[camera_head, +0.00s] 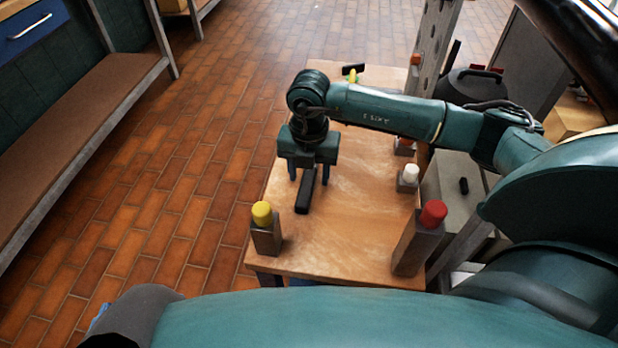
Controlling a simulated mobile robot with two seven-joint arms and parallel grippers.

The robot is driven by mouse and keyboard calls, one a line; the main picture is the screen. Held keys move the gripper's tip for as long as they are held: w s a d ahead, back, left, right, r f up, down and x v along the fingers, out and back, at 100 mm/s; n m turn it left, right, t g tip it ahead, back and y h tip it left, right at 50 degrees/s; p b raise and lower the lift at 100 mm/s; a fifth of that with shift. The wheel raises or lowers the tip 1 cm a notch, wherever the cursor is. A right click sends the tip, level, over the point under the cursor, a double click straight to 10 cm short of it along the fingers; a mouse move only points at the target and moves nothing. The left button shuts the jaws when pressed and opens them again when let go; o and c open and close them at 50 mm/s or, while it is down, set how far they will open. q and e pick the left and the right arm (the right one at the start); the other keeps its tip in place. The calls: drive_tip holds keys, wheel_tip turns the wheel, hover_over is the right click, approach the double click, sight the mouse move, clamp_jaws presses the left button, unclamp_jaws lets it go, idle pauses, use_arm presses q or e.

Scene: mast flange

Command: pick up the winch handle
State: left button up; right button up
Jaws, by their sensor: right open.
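A black bar-shaped piece (306,196), which looks like the winch handle, lies on the wooden bench top (345,225) near its left edge. Its far end is hidden under my right gripper. My right gripper (309,178) points down over it, open, with one blue finger on each side of the black piece. I cannot tell whether the fingers touch it or how high they are above the bench top. My left gripper is not in view.
Near the bench's front corners stand a yellow-capped block (264,228) and a red-capped block (420,238). A white-capped block (409,178) stands at the right edge. A black and yellow item (352,73) lies at the far end. The front middle of the bench is clear.

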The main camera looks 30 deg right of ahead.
drive_tip(key=shift+c, duration=0.3)
clamp_jaws()
drive_tip(key=shift+r, duration=0.15)
